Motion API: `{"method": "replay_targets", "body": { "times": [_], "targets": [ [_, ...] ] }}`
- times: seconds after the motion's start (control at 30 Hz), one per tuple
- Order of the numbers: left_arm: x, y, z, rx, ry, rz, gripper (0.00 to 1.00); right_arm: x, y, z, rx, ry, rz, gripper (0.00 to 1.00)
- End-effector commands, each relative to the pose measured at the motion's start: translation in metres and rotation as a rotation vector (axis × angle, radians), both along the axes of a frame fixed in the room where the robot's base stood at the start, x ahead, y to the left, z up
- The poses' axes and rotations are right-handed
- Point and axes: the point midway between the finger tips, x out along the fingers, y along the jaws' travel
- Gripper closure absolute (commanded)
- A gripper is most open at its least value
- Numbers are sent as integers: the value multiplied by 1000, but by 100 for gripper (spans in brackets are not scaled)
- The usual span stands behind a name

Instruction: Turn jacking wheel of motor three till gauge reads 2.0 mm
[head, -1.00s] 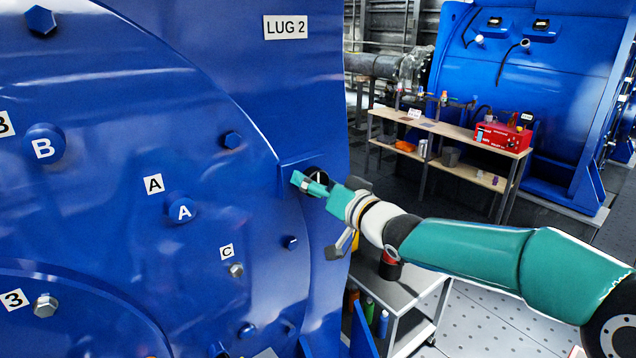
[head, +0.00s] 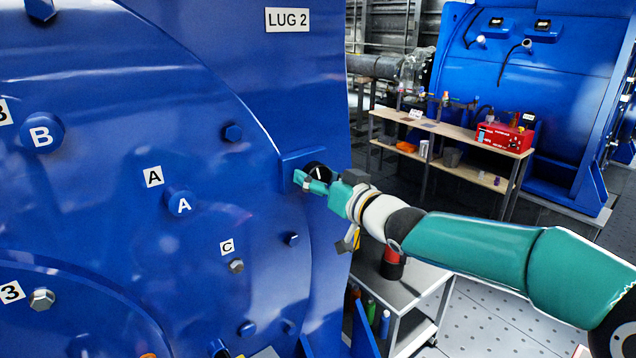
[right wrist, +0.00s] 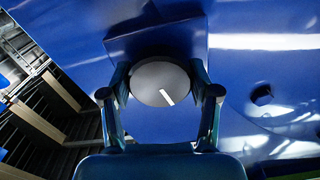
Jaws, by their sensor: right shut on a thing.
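The jacking wheel is a dark round knob (head: 318,169) with a white mark, on a blue block at the right edge of the big blue motor face (head: 255,215). In the right wrist view it is a grey disc (right wrist: 158,78) with a short white line pointing down and right. My right gripper (head: 304,181) is shut on the wheel, with one finger on each side of it in the right wrist view (right wrist: 160,84). The gripper hides part of the wheel in the head view. I see no readable gauge. My left gripper is not in view.
A label LUG 2 (head: 287,20) is above the wheel. Bolts lettered A (head: 180,203) and B (head: 42,133) stick out of the motor face. A grey cart (head: 405,290) stands below my right arm. A wooden bench (head: 450,139) with a red box (head: 503,137) is behind.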

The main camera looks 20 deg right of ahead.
Motion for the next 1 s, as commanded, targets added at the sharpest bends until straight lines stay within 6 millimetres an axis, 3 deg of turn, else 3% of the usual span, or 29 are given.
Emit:
{"method": "replay_targets", "body": {
  "times": [1.0],
  "targets": [
    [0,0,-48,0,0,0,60,0,2,-5,-903,-322,3,74]
  ]
}}
